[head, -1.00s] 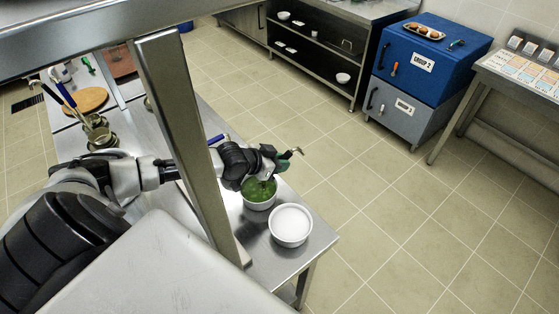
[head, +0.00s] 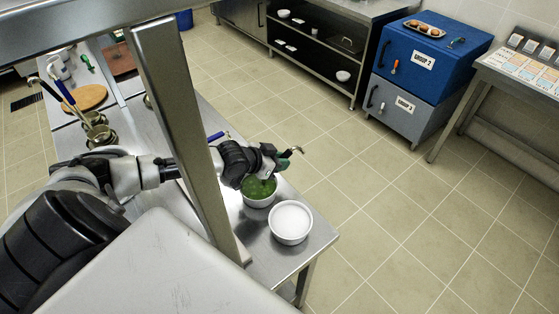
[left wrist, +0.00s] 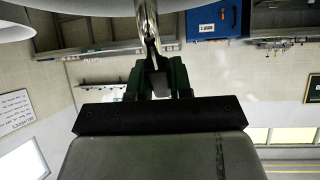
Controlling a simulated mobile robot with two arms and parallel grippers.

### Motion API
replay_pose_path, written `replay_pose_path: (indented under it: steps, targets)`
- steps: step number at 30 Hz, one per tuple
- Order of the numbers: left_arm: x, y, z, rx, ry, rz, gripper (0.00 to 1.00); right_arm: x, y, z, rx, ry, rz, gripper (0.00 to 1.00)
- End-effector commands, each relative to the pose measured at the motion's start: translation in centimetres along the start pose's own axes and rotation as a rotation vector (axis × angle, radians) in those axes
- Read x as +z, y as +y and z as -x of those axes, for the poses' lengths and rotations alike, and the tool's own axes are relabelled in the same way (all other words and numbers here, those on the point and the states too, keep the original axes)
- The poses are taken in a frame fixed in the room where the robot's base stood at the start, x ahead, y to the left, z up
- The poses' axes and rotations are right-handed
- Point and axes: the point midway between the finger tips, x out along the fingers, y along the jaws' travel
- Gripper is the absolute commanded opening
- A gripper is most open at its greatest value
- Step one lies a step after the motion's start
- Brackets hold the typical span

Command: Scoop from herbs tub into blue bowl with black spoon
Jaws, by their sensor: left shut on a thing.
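The herbs tub (head: 259,201) is a white round tub with green contents, near the end of the steel counter in the head view. My left gripper (head: 284,160) is just above its far rim. In the left wrist view, the green fingers (left wrist: 160,82) close around the utensil's shiny metal handle (left wrist: 147,25). The utensil's scooping end is hidden, so I cannot tell whether it touches the herbs. My right gripper is not in view.
A white tub with white contents (head: 290,222) stands beside the herbs tub near the counter's edge. A steel post (head: 185,140) rises in front of my left arm. Blue and grey cabinets (head: 425,68) stand across the open floor.

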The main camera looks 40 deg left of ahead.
Motion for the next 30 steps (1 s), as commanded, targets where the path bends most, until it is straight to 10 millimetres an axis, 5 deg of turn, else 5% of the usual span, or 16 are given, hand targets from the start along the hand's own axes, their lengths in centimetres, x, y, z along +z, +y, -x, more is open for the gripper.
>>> replay_pose_path:
  steps: [30]
  targets:
    - [0.7,0.0,1.0,0.000,0.001,0.000,0.00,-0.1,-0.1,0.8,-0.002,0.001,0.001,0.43]
